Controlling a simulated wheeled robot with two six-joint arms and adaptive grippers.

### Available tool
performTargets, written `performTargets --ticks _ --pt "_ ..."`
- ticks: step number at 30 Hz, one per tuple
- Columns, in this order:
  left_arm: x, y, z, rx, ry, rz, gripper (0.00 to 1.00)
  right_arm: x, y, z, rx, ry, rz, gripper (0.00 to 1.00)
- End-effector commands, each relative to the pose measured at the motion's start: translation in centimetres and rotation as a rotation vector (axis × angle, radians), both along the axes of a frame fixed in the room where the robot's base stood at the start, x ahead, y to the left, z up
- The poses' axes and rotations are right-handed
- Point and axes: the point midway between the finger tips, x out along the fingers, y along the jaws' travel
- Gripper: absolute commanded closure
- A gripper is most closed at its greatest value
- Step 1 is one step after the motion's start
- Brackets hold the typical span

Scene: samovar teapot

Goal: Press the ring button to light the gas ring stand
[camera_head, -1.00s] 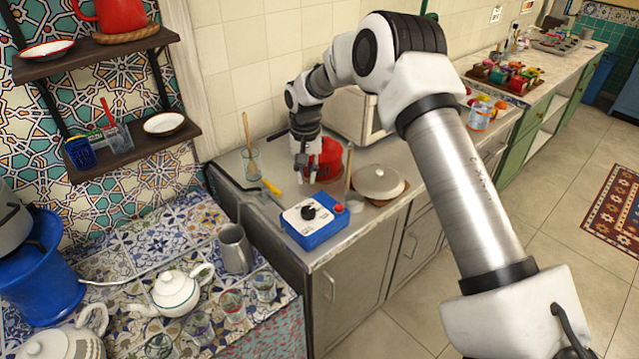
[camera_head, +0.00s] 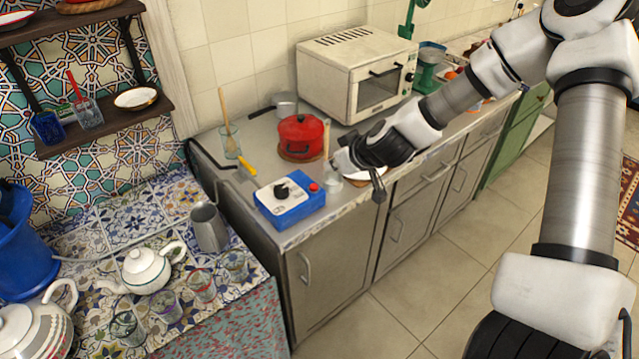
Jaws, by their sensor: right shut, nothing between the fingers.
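A blue box (camera_head: 290,205) stands on the steel counter near its front edge. Its pale top carries a black knob (camera_head: 282,191) and a small red button (camera_head: 314,187) towards the right corner. My right gripper (camera_head: 378,190) is to the right of the box, over the counter's front edge, apart from the button. Its dark fingers point down, partly hidden by its own wrist, and it is shut and empty. My left gripper is out of view. I cannot make out a flame or lit ring.
A red pot (camera_head: 301,137) stands behind the box. A small pale cup (camera_head: 333,180) is close to its right, and a pale lid (camera_head: 357,175) is partly hidden by my wrist. A toaster oven (camera_head: 352,75) stands behind. A jug (camera_head: 209,228) and teapot (camera_head: 146,270) are left.

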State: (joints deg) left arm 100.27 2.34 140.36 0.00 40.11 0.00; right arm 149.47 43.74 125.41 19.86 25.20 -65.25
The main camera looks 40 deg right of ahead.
Motion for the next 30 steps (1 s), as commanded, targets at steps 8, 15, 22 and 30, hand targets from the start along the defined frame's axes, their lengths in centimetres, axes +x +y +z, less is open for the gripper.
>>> performTargets --ticks 8,15,22,30 --pt "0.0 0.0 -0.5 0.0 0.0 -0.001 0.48 0.4 -0.1 -0.6 -0.002 0.002 -0.001 1.0" --pt "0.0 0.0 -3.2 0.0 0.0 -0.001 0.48 3.2 0.1 -4.0 -0.007 0.003 0.002 1.0" --pt "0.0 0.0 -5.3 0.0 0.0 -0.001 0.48 6.8 0.2 -7.4 -0.006 0.003 0.003 1.0" --pt "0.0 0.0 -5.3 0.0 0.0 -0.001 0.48 7.2 0.1 -10.7 -0.001 0.003 0.001 1.0"
